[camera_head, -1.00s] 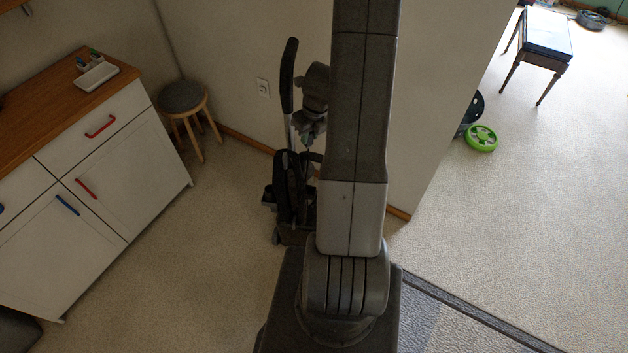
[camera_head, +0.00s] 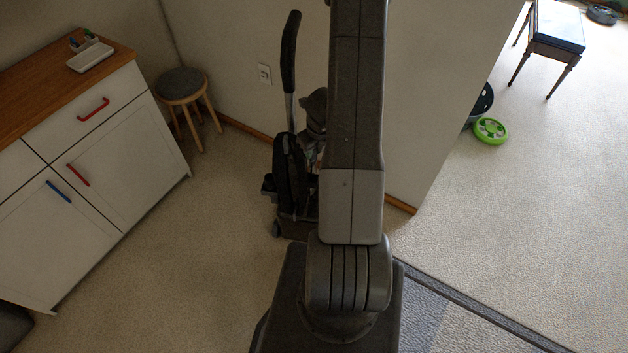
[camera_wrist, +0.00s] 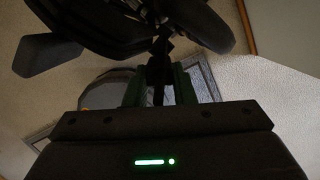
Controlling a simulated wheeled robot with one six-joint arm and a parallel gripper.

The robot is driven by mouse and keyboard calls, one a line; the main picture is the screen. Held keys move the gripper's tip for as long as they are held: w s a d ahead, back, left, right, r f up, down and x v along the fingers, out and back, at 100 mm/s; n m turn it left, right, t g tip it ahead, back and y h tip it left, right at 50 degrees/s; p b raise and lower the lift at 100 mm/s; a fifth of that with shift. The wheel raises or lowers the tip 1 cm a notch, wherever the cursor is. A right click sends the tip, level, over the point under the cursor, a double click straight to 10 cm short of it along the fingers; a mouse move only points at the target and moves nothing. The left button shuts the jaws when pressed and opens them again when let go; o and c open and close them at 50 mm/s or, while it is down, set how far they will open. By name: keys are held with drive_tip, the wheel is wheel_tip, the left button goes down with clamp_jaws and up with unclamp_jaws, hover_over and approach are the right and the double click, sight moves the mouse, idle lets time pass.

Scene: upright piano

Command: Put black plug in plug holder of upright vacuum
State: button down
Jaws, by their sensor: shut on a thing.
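The upright vacuum (camera_head: 290,172) stands on the carpet near the wall, with its long dark handle pointing up. My arm hides its right side in the head view. Its dark parts also fill the top of the wrist view (camera_wrist: 105,28). My gripper (camera_wrist: 160,82) is shut on a dark piece, the black plug (camera_wrist: 158,78), between its two fingers. The plug is close to the vacuum's dark body; I cannot tell whether they touch. The plug holder cannot be made out in the shadow. In the head view my fingertips are mostly hidden behind my arm.
A white cabinet (camera_head: 110,170) with red and blue handles stands at the left. A round stool (camera_head: 182,85) is by the wall, left of the vacuum. A wall corner is on the right, with a green round object (camera_head: 490,130) beyond it. Open carpet lies left of my base.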

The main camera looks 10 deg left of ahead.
drive_tip(key=b+x, duration=0.3)
drive_tip(key=x, duration=0.1)
drive_tip(key=s+d+b+x, duration=0.1)
drive_tip(key=b+x, duration=0.3)
drive_tip(key=d+b+x, duration=0.1)
drive_tip(key=b+x, duration=0.2)
drive_tip(key=x, duration=0.1)
drive_tip(key=shift+s+f, duration=0.25)
drive_tip(key=shift+s, duration=0.1)
drive_tip(key=shift+s+f+b, duration=0.15)
drive_tip(key=shift+b, duration=0.2)
drive_tip(key=c, duration=1.6)
unclamp_jaws()
drive_tip(key=shift+c, duration=0.2)
drive_tip(key=o, duration=0.4)
drive_tip(key=shift+f, duration=0.15)
drive_tip(key=shift+o, duration=0.2)
drive_tip(key=shift+r, duration=0.2)
drive_tip(key=p+v, duration=0.9)
drive_tip(key=v, duration=0.3)
drive_tip(key=shift+a, duration=0.1)
drive_tip(key=shift+w+f, duration=0.1)
drive_tip(key=shift+w, duration=0.1)
